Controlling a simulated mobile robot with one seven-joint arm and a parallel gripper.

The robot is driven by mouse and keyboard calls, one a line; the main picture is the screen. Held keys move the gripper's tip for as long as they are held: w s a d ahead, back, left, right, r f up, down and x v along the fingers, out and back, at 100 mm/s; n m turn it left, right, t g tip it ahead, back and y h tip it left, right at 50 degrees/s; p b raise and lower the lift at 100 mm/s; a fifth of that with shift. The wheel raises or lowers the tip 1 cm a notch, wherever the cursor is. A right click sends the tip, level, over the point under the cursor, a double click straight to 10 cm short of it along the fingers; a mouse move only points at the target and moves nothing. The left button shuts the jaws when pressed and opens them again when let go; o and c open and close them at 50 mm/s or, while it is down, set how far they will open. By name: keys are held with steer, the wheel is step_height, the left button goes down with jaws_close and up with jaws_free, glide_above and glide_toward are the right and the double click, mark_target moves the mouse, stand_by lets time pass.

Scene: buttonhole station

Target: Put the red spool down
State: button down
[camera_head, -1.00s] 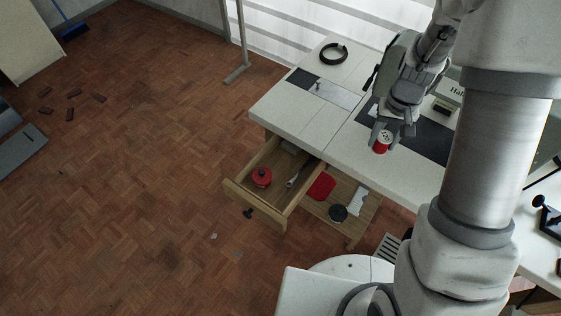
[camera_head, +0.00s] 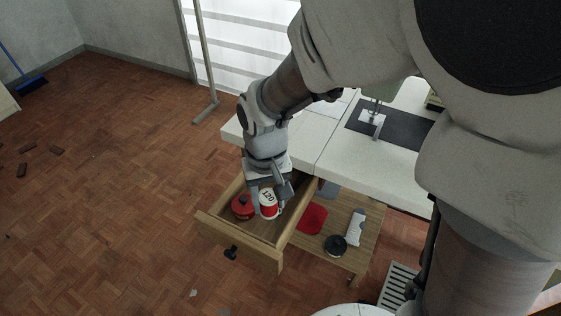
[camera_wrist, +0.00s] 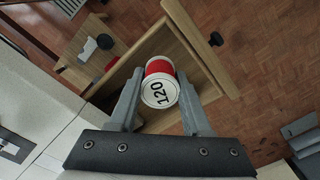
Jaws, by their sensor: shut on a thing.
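The red spool (camera_head: 268,203) has a white end marked 120. My gripper (camera_head: 266,196) is shut on it, with a finger on each side. In the head view it is over the open wooden drawer (camera_head: 265,250), just right of another red item with a dark top (camera_head: 243,207). The wrist view shows the spool (camera_wrist: 159,84) between the fingers of my gripper (camera_wrist: 158,92), with the drawer (camera_wrist: 196,48) around and below it. I cannot tell whether the spool touches the drawer bottom.
A lower wooden shelf (camera_head: 345,263) right of the drawer holds a red piece (camera_head: 312,218), a black round item (camera_head: 336,245) and a white item (camera_head: 356,228). The white tabletop (camera_head: 330,125) is behind the drawer. Parquet floor lies open at left.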

step_height(320, 180, down, 10)
steer(key=b, duration=0.4)
steer(key=shift+s+a+f, duration=0.1)
steer(key=shift+a, duration=0.05)
steer(key=shift+f, duration=0.1)
steer(key=shift+f, duration=0.15)
steer(key=c, duration=0.6)
jaws_free()
